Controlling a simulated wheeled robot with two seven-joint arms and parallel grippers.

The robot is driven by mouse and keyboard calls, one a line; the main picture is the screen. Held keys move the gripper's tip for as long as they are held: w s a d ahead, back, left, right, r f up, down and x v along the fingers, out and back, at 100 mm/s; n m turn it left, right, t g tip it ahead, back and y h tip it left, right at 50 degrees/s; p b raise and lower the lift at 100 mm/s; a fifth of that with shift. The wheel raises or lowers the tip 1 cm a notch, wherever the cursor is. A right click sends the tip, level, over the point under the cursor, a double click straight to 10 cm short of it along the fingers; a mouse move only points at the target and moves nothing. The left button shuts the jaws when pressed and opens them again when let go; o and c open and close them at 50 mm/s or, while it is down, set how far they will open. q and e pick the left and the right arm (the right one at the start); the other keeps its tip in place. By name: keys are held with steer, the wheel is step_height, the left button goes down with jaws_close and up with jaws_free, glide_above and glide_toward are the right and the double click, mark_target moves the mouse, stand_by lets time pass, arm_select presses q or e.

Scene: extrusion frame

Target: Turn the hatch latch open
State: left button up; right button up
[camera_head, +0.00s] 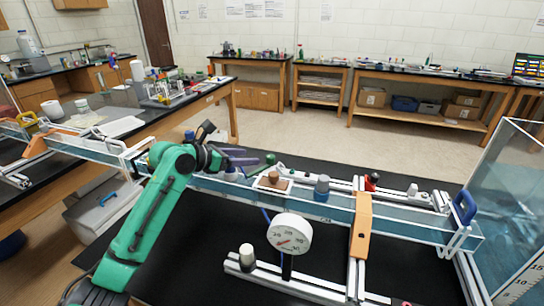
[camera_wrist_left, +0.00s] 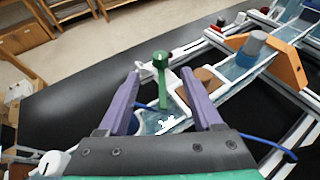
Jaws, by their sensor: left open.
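A green latch (camera_wrist_left: 162,85) with a round knob and a long handle stands in the left wrist view, between the two fingers of my left gripper (camera_wrist_left: 160,74). In the head view the green latch (camera_head: 267,162) shows just beyond the tips of my left gripper (camera_head: 252,156). The purple fingers are open, one on each side of the handle, with gaps visible. The handle points back toward the gripper palm. A white plate with a cut-out lies under the latch. My right gripper is in neither view.
A dial gauge (camera_head: 289,233) stands in front of the blue-sided rail. A brown knob (camera_head: 273,181), a blue-grey cylinder (camera_head: 322,188) and an orange bracket (camera_head: 361,226) sit along the rail to the right. A clear panel (camera_head: 512,215) stands at far right.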

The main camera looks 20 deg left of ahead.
mark_target(269, 156)
arm_select(q)
steer(key=p+x, duration=0.1)
steer(key=x, duration=0.9)
steer(key=shift+w+d+f+p, duration=0.1)
steer(key=shift+w+d+p, duration=0.05)
steer(key=shift+w+p, duration=0.15)
steer(key=shift+s, duration=0.1)
steer(key=shift+c, duration=0.3)
jaws_close()
stand_by(0.3)
